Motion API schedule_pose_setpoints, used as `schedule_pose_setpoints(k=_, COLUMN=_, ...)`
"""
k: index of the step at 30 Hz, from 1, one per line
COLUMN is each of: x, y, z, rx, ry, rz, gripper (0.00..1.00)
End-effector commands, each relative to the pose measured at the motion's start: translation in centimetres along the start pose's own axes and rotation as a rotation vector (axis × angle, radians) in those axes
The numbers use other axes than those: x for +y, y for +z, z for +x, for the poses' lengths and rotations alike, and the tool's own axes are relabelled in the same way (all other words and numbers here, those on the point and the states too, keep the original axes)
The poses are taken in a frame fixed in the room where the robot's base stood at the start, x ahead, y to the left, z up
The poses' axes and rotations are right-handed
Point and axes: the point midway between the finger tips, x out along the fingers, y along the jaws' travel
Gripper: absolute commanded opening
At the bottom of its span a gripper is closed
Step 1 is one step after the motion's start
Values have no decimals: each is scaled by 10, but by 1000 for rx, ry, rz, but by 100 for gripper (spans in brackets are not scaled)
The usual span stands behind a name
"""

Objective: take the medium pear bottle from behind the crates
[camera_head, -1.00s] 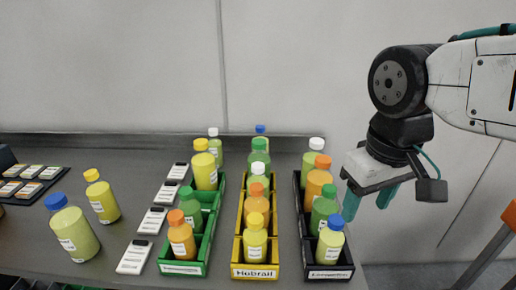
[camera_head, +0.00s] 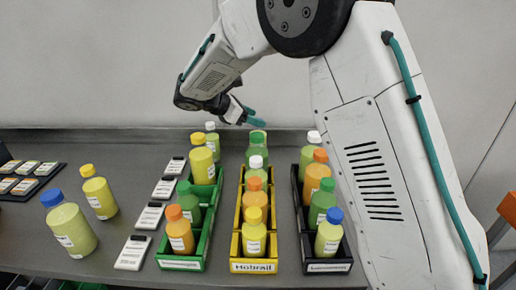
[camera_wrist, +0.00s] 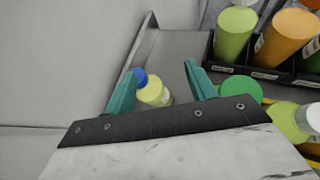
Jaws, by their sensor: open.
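A small bottle with a blue cap and pale yellow contents (camera_wrist: 152,90) stands behind the crates, by the wall side of the counter. In the wrist view my open gripper (camera_wrist: 162,68) has its two teal fingers on either side of this bottle, nearer the left finger. I cannot tell how far below the fingertips it is. In the head view my gripper (camera_head: 254,116) is over the back of the counter, behind the yellow crate (camera_head: 253,266), and hides this bottle. Another bottle, white-capped with green contents (camera_head: 212,143), stands behind the green crate (camera_head: 181,264).
A green-capped bottle (camera_wrist: 240,90) is close right of my right finger. The black crate (camera_head: 327,267) holds several bottles, partly behind my arm. Two loose yellowish bottles (camera_head: 70,230) (camera_head: 99,197) and several white labelled devices (camera_head: 133,252) lie left. The wall is close behind.

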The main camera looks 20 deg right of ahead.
Motion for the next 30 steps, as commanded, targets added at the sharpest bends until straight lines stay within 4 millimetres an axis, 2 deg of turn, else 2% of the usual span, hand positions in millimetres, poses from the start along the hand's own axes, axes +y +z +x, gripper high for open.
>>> schedule_pose_setpoints(k=1, x=12, y=-15, z=0, rx=-27, ry=19, rz=-47, gripper=56)
schedule_pose_setpoints(k=3, x=24, y=-27, z=-2, rx=-58, ry=40, rz=-94, gripper=56)
schedule_pose_setpoints(k=7, x=36, y=-40, z=-2, rx=-90, ry=61, rz=-144, gripper=56)
schedule_pose_setpoints(k=19, x=41, y=-40, z=35, rx=-95, ry=64, rz=-153, gripper=56)
schedule_pose_setpoints(k=26, x=45, y=-38, z=69, rx=-95, ry=62, rz=-152, gripper=56)
schedule_pose_setpoints(k=30, x=46, y=-37, z=75, rx=-95, ry=65, rz=-151, gripper=56)
